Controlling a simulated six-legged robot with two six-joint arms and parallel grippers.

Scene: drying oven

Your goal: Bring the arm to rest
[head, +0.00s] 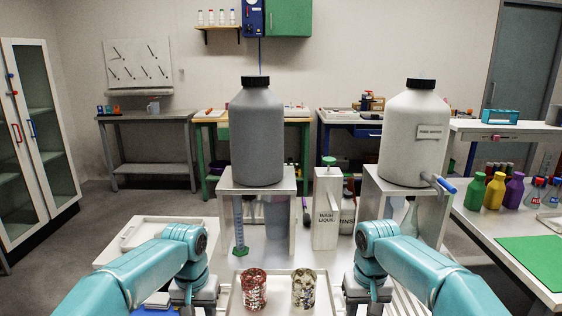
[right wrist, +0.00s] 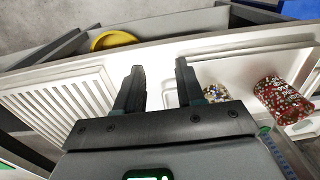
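My two teal arms come in from the lower left and lower right of the head view, bent down at the wrist. My left gripper (head: 195,298) hangs at the bottom left, its fingertips out of sight. My right gripper (head: 368,295) hangs at the bottom right. In the right wrist view the right gripper (right wrist: 160,78) has its two dark fingers apart, with nothing between them. A beaker with red contents (head: 253,290) and a beaker with mixed pale contents (head: 303,289) stand between the grippers on a white tray (head: 235,302).
A grey jug (head: 258,135) and a white jug (head: 413,135) stand on raised stands behind. Colored bottles (head: 494,190) and a green mat (head: 532,258) are at right. A ribbed drainer (right wrist: 60,105) shows in the wrist view.

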